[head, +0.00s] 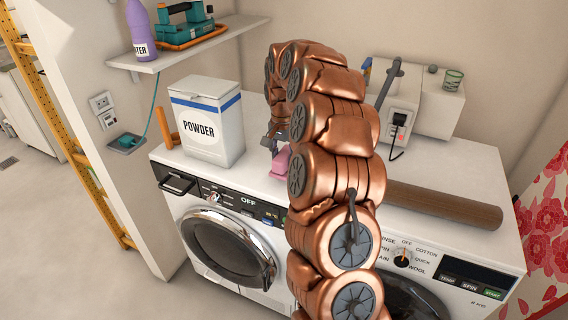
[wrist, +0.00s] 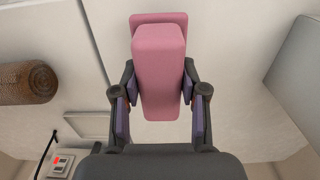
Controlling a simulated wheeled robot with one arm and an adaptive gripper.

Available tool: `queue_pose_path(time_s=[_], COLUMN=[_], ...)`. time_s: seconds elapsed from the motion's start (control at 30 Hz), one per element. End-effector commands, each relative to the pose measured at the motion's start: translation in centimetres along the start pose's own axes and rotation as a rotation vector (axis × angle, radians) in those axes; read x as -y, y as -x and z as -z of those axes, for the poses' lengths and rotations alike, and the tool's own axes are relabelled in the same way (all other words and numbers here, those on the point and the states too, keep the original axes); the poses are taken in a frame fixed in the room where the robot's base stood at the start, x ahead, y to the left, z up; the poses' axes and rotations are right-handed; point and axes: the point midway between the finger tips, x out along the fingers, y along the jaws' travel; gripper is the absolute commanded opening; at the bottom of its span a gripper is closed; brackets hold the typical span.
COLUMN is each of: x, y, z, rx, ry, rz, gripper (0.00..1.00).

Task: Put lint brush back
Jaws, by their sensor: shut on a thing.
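A pink block-shaped thing, which I take to be the lint brush (wrist: 158,70), is between the purple-padded fingers of my gripper (wrist: 159,105) in the wrist view. The pads press on its two sides, and a wider pink part shows at its far end. In the head view the pink thing (head: 282,161) shows just left of my arm, over the washer tops. My gripper (head: 272,140) is mostly hidden behind my arm there. I cannot tell whether the brush touches the white top.
A powder box (head: 207,125) stands left, beside an orange upright piece (head: 164,128). A brown roll (head: 443,204) lies on the right washer top. A white device with a cable (head: 400,110) and a green cup (head: 453,79) are behind. A shelf (head: 187,45) hangs upper left.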

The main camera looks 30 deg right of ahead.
Motion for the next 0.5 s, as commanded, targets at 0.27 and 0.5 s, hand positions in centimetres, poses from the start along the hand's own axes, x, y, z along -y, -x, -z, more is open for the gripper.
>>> queue_pose_path(time_s=[0.27, 0.5], x=[-0.1, 0.0], y=[-3.0, -3.1], z=[-0.2, -0.1], rx=[0.005, 0.002], ry=[0.0, 0.0], rz=[-0.004, -0.002], gripper=[0.05, 0.05])
